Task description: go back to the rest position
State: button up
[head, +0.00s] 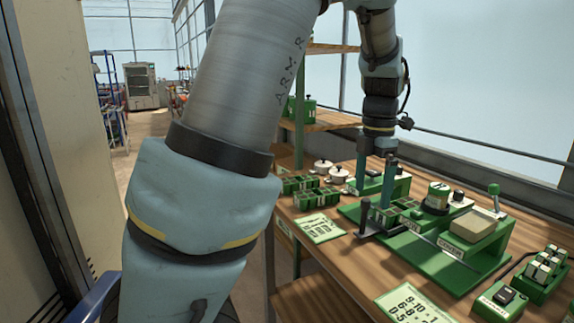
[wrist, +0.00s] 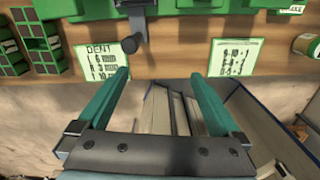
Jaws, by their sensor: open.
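My gripper (head: 374,196) is in the head view, hanging from my arm with its teal fingers pointing down near the green seeder station on the workbench. In the wrist view my gripper (wrist: 157,76) is open, its two fingers well apart with nothing between them. The fingertips show over the wooden bench edge (wrist: 165,68) there, and no contact with anything is visible. The tray seeder (head: 440,255) has a green base with a dark lever and a beige block on it. My arm hides part of the bench's left side in the head view.
Green divided trays (head: 315,198) and white-lidded pots (head: 338,175) stand at the bench's back left. A blue-rimmed bin (wrist: 270,125) is below the edge. Shelving (head: 330,122) stands behind.

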jog(key=s+a+f+m, duration=0.2)
jog(key=a+m, duration=0.5)
jog(key=a, duration=0.1)
jog(key=s+a+f+m+t, duration=0.1)
jog(key=s+a+f+m, duration=0.1)
jog(key=a+m, duration=0.6)
jog(key=s+a+f+m, duration=0.2)
jog(key=a+f+m, duration=0.2)
jog(key=a+m, duration=0.4)
jog(key=shift+s+a+t, duration=0.25)
jog(key=shift+a+t, duration=0.05)
jog(key=shift+a, duration=0.25)
